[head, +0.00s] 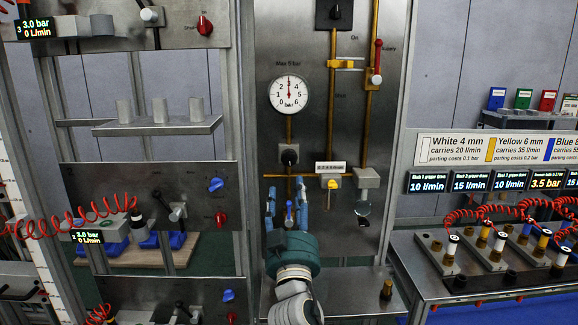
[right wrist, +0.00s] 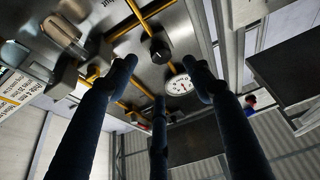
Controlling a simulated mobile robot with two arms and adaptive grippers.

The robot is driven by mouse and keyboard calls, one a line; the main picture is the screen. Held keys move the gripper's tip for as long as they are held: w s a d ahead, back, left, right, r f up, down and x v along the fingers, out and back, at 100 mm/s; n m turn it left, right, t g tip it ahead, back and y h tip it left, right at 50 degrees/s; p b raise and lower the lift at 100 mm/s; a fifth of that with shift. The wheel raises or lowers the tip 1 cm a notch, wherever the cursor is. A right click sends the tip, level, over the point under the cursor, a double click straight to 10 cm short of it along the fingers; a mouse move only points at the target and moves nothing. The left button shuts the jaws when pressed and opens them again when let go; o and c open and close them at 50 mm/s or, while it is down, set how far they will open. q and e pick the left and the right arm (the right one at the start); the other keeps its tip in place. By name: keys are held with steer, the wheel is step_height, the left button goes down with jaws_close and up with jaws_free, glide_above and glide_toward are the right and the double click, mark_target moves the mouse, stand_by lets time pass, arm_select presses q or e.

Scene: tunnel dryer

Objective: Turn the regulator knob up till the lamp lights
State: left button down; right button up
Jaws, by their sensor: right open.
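The black regulator knob (head: 289,157) sits on a yellow pipe on the grey panel, below the round white gauge (head: 289,95). The gauge's needle looks close to straight up, near 3. In the right wrist view the knob (right wrist: 160,51) shows beyond the fingers, with the gauge (right wrist: 180,85) beside it. My right gripper (head: 287,200) is open and empty, below the knob and apart from it. Its three dark fingers (right wrist: 160,78) are spread in the right wrist view. My left gripper is not in view. I cannot make out a lit lamp on this panel.
Right of the knob, the panel carries a counter (head: 330,167), a yellow valve (head: 331,184), a red-handled lever (head: 377,60) and a black switch (head: 334,13). A metal shelf (head: 160,126) juts out at left. A bench (head: 430,274) with fittings and red hoses stands at right.

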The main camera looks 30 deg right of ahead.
mark_target(289, 163)
steer(key=p+x, duration=0.3)
steer(key=x, duration=0.6)
steer(key=shift+w+d+r+p, duration=0.1)
steer(key=shift+d+r+p, duration=0.05)
steer(key=shift+r+p, duration=0.2)
steer(key=shift+w+d+r, duration=0.1)
steer(key=shift+w+d, duration=0.25)
steer(key=shift+w, duration=0.15)
steer(key=c, duration=1.1)
steer(key=m+b, duration=0.1)
steer(key=b, duration=0.2)
steer(key=m+g+h+b, duration=0.1)
steer(key=m+b, duration=0.1)
steer(key=b, duration=0.1)
steer(key=shift+a+f+h, duration=0.15)
steer(key=shift+f+h, duration=0.15)
steer(key=shift+f, duration=0.05)
steer(key=shift+r+m+b, duration=0.25)
steer(key=shift+m+b, duration=0.05)
steer(key=shift+m, duration=0.2)
